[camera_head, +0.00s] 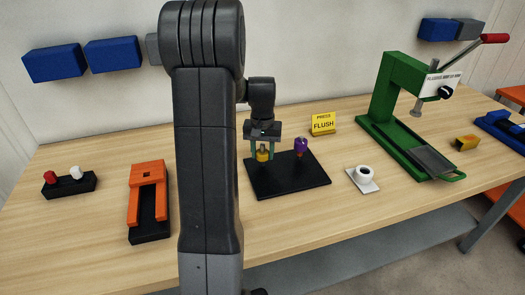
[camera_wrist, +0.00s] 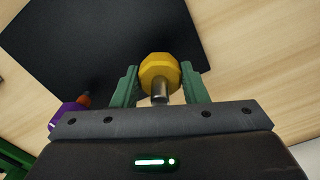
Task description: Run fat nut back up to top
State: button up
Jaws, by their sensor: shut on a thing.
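A fat yellow nut (camera_wrist: 160,72) sits between the green fingers of my gripper (camera_wrist: 155,88) in the wrist view, with the end of a metal stud (camera_wrist: 160,95) showing at it. In the head view the yellow nut (camera_head: 263,155) is low, close over the left part of a black base plate (camera_head: 285,188). My gripper (camera_head: 262,150) points down from above and is shut on it. A purple nut (camera_head: 301,146) is on a second post on the right side of the same plate. It shows partly at the left of the wrist view (camera_wrist: 66,115).
A white ring piece (camera_head: 363,178) and a green press (camera_head: 390,110) are to the right. An orange fixture (camera_head: 147,178) and a red and white peg block (camera_head: 70,184) are at left.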

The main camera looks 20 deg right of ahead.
jog(key=n, duration=0.4)
jog(key=shift+s+f+n, duration=0.15)
jog(key=shift+f+n, duration=0.05)
jog(key=shift+n, duration=0.1)
jog(key=n, duration=0.4)
jog(key=shift+n, duration=0.3)
jog(key=n, duration=0.3)
jog(key=shift+n, duration=0.3)
jog(key=n, duration=1.2)
jog(key=shift+n, duration=0.3)
jog(key=n, duration=0.4)
jog(key=shift+n, duration=2.2)
